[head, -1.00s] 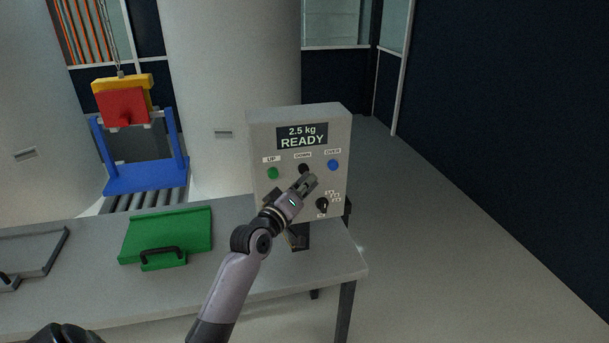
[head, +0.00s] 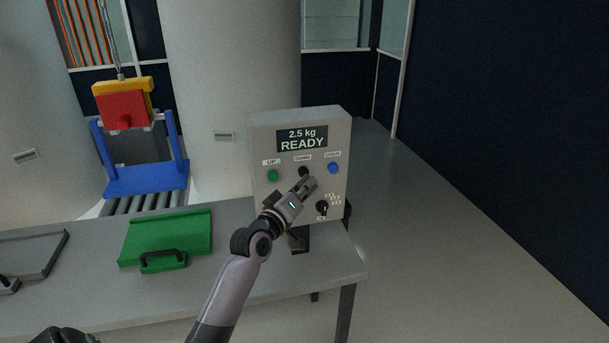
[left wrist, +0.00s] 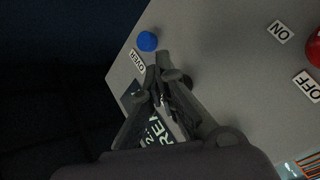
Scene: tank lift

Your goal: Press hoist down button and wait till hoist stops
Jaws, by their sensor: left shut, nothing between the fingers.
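The grey control box (head: 257,150) stands on the table, and its display (head: 302,139) reads "2.5 kg READY". The black DOWN button (head: 303,171) sits between the green UP button (head: 272,175) and a blue button (head: 333,168). My left gripper (head: 308,184) is shut and empty, its fingertips just below and in front of the DOWN button. Whether they touch it, I cannot tell. In the left wrist view the shut fingers (left wrist: 163,78) point at the panel near the blue button. The yellow and red hoist (head: 123,103) hangs on chains above a blue frame (head: 147,178). My right gripper is not in view.
A green lid-like piece with a black handle (head: 180,232) and a grey one (head: 35,255) lie on the table (head: 225,283). A red button (left wrist: 314,48) shows beside ON and OFF labels in the left wrist view.

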